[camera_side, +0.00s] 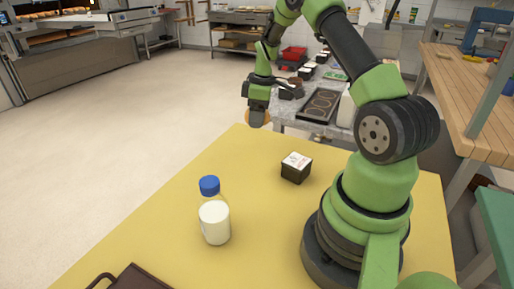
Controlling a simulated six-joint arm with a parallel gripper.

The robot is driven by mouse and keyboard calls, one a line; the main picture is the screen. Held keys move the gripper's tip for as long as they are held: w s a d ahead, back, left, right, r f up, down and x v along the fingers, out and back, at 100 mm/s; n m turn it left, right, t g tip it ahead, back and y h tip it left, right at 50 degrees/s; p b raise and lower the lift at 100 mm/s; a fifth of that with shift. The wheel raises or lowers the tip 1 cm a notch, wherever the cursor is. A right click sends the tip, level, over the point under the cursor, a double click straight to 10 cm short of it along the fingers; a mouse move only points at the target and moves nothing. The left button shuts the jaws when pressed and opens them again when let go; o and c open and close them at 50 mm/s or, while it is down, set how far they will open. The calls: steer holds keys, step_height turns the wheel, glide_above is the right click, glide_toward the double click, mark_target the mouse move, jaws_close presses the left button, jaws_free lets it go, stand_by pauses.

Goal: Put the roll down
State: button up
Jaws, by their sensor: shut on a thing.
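My gripper (258,108) points down beyond the far edge of the yellow table, as seen in the side view. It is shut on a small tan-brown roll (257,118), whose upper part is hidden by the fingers. The roll appears to hang in the air, with the pale floor seen behind it. I cannot tell its exact height or whether it is over the table.
The yellow table (262,237) carries a milk bottle (214,222) with a blue cap, a dark box (296,173) with a white top, and a dark brown handled item (135,279). A grey counter (290,122) with dark trays stands behind. The table's middle is largely clear.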

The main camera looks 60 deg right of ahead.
mark_target(256, 150)
step_height(256, 150, down, 9)
steer(key=shift+f, duration=0.1)
stand_by(0.3)
steer(key=shift+f, duration=0.1)
steer(key=o, duration=0.9)
